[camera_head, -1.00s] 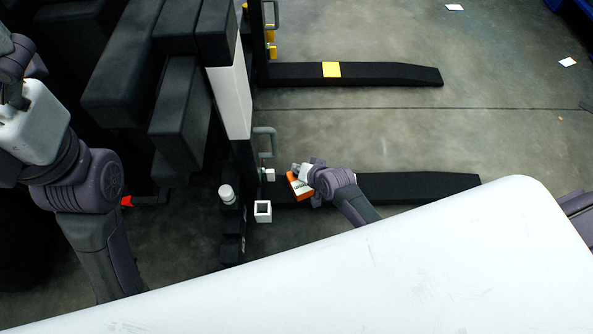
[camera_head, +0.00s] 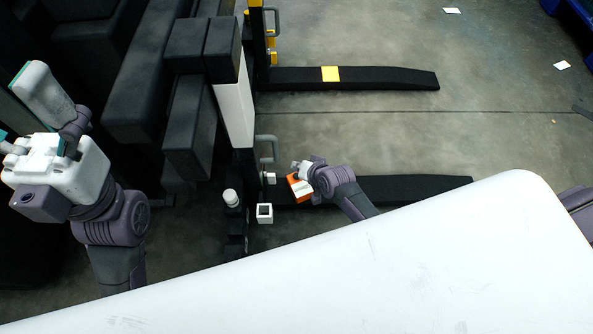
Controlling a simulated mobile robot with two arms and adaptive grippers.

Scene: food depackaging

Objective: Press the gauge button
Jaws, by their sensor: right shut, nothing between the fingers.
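I cannot make out the gauge button for certain. A small white block (camera_head: 270,178) sits on the dark upright, and a white round knob (camera_head: 231,198) and a white open square box (camera_head: 265,213) are just below it. My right gripper (camera_head: 299,184) is small in view, just right of these, shut with nothing between its fingers. An orange and white block (camera_head: 301,192) shows at its tip; I cannot tell whether it belongs to the gripper. My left gripper (camera_head: 18,148) is at the far left, away from the small white parts; its fingers are unclear.
A black upright with a white panel (camera_head: 234,112) and dark blocks stands left of centre. Black fork legs (camera_head: 415,188) extend right over the grey floor. My white body fills the lower right. Open floor (camera_head: 450,130) lies at the right.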

